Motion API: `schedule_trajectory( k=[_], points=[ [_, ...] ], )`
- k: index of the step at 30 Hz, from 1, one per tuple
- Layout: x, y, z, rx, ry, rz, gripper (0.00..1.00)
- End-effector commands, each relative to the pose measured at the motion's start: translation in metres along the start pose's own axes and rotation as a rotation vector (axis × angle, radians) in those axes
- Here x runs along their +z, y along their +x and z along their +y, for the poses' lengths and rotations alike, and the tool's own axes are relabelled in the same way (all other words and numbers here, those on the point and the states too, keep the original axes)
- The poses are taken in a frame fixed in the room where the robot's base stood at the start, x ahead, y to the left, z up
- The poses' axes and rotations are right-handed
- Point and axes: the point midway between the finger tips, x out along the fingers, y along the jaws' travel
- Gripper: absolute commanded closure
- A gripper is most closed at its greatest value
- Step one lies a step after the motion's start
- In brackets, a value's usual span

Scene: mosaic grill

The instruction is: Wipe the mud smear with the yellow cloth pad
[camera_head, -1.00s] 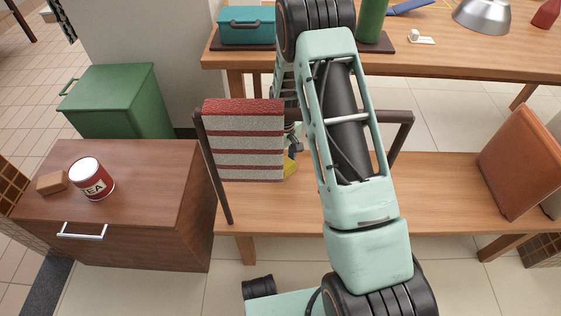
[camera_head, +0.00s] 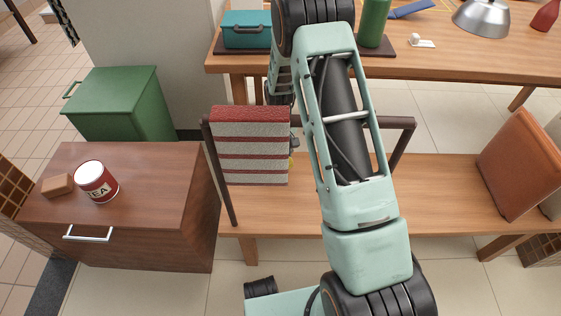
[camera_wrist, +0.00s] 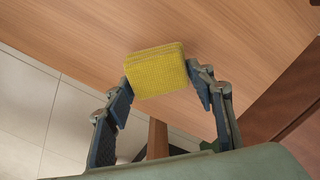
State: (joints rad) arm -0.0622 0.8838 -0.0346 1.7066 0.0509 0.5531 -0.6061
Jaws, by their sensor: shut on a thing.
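The yellow cloth pad (camera_wrist: 157,62) is between the two fingers of my gripper (camera_wrist: 161,80) in the wrist view. My gripper is shut on it. The pad is over the wooden bench (camera_wrist: 235,40); I cannot tell whether it touches the wood. In the head view only a yellow sliver of the pad (camera_head: 291,163) shows at the right edge of a hanging striped towel, which hides most of my gripper. I see no mud smear in either view; the towel and my arm cover part of the bench.
The red and grey striped towel (camera_head: 250,150) hangs on a dark rail frame (camera_head: 219,178) above the bench. A brown cushion (camera_head: 520,165) stands at the bench's right. A cabinet with a tea tin (camera_head: 97,182) is at left. The bench's right middle is clear.

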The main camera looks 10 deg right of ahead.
Motion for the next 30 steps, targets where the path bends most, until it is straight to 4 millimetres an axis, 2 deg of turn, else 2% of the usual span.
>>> schedule_trajectory(
  k=[3,15,30],
  points=[
    [-0.002,-0.015,-0.001,0.001,0.0,0.002,0.73],
    [-0.005,-0.047,-0.004,0.001,0.001,0.001,0.73],
    [-0.005,-0.048,-0.004,0.001,0.002,0.001,0.73]
  ],
)
